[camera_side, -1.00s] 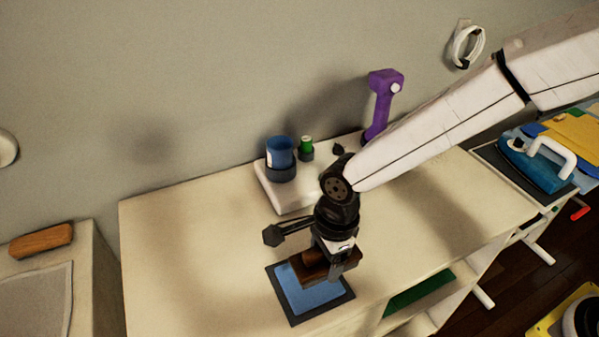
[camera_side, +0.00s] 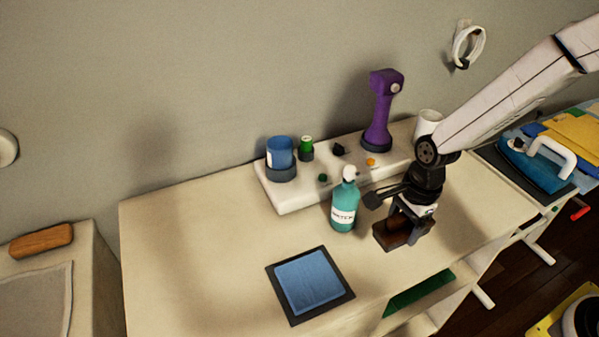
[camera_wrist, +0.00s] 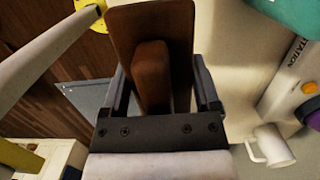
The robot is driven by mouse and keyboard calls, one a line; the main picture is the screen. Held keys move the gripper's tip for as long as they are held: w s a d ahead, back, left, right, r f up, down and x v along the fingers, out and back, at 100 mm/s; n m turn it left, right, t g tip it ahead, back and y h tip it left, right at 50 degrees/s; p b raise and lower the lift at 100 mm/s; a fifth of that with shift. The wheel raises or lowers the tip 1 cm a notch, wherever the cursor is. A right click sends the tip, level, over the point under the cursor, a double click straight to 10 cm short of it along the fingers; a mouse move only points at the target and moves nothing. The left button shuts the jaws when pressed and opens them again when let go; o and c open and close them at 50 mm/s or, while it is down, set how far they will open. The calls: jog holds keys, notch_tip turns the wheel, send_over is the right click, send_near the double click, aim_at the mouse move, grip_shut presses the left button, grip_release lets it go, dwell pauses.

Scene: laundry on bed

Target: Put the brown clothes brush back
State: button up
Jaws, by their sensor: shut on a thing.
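The brown clothes brush (camera_side: 390,236) is a dark brown block held between the fingers of my gripper (camera_side: 408,222), over the right part of the cream table, to the right of the teal bottle. In the wrist view the brush (camera_wrist: 150,35) fills the space between the fingers, and my gripper (camera_wrist: 160,95) is shut on its raised handle. I cannot tell from the side view whether its underside touches the table. A white station board (camera_side: 290,198) stands along the wall.
The teal bottle (camera_side: 344,205) stands close to the left of my gripper. An orange-brown block (camera_side: 41,241) lies on the left cabinet. The table's left half is clear.

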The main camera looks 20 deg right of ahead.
send_over(390, 258)
jog(key=shift+d+f, duration=0.15)
jog(key=shift+f, duration=2.05)
jog(key=shift+f, duration=0.1)
jog(key=shift+f, duration=1.7)
jog(key=shift+f, duration=0.15)
jog(key=o, duration=1)
jog(key=shift+o, duration=0.2)
jog(key=shift+d+r, duration=0.25)
jog(key=shift+r, duration=1.8)
jog(key=shift+d+r, duration=0.25)
jog(key=shift+r, duration=1.8)
jog(key=shift+d+r, duration=0.25)
jog(key=shift+r, duration=1.8)
